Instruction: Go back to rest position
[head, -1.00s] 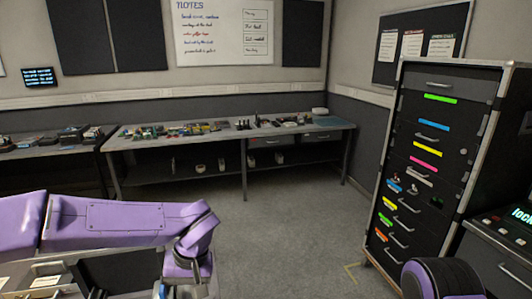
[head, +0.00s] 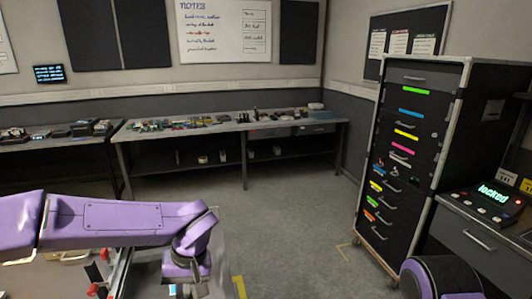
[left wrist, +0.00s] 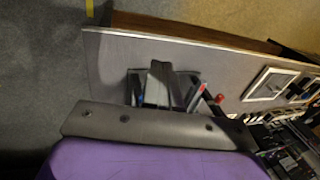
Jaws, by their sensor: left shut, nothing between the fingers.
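My left arm (head: 110,222), purple, reaches in from the left in the head view and bends down at the wrist (head: 190,250). Its fingertips are not clear there. In the left wrist view my left gripper (left wrist: 160,84) shows dark fingers together, with nothing held. It is above or beside a grey-topped surface (left wrist: 115,60); the gap cannot be judged. My right gripper is out of view; only a purple and black part of my right arm (head: 440,278) shows at the lower right.
A tall drawer cabinet (head: 420,75) stands at right, beside a console with a lit "locked" display (head: 493,192). Benches with small parts (head: 235,127) line the back wall. Red-handled items (head: 95,272) lie near my left arm. The middle floor (head: 290,215) is clear.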

